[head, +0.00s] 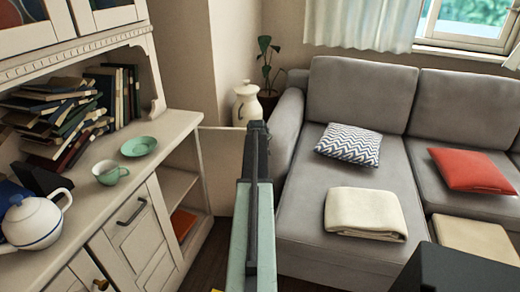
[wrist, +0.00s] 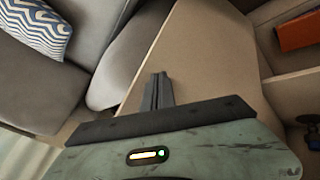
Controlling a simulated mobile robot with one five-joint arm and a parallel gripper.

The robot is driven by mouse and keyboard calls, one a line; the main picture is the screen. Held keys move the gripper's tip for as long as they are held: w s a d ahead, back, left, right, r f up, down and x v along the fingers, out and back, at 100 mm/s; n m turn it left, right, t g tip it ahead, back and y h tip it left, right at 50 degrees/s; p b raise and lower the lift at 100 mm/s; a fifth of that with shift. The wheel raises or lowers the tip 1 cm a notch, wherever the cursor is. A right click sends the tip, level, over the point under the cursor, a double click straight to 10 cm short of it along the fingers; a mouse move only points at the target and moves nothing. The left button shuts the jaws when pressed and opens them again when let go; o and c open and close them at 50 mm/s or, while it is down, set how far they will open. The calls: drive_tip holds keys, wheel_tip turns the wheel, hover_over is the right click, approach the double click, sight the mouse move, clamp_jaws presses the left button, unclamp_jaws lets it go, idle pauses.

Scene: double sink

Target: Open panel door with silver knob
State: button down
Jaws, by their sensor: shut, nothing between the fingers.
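A plain cream panel door (head: 222,165) stands swung out at the right end of the cabinet, partly hidden behind my arm. Its broad face (wrist: 205,55) fills the middle of the wrist view. I see no silver knob in either view. The open compartment beside it has a shelf (head: 176,187) and an orange book (head: 184,223); the book also shows in the wrist view (wrist: 299,32). My gripper (head: 257,128) is shut and empty. In the wrist view its fingertips (wrist: 158,78) lie over the panel's left edge; I cannot tell whether they touch it.
The cabinet top (head: 95,185) holds books, a green cup and saucer, and a white teapot (head: 36,220). Another cabinet door (head: 138,235) has a dark handle. A grey sofa (head: 310,195) stands close on the right.

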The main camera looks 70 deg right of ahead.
drive_tip(key=shift+a, duration=0.1)
drive_tip(key=s+a+r+p, duration=0.6)
drive_tip(key=r+p, duration=0.2)
drive_tip(key=shift+s+a, duration=0.3)
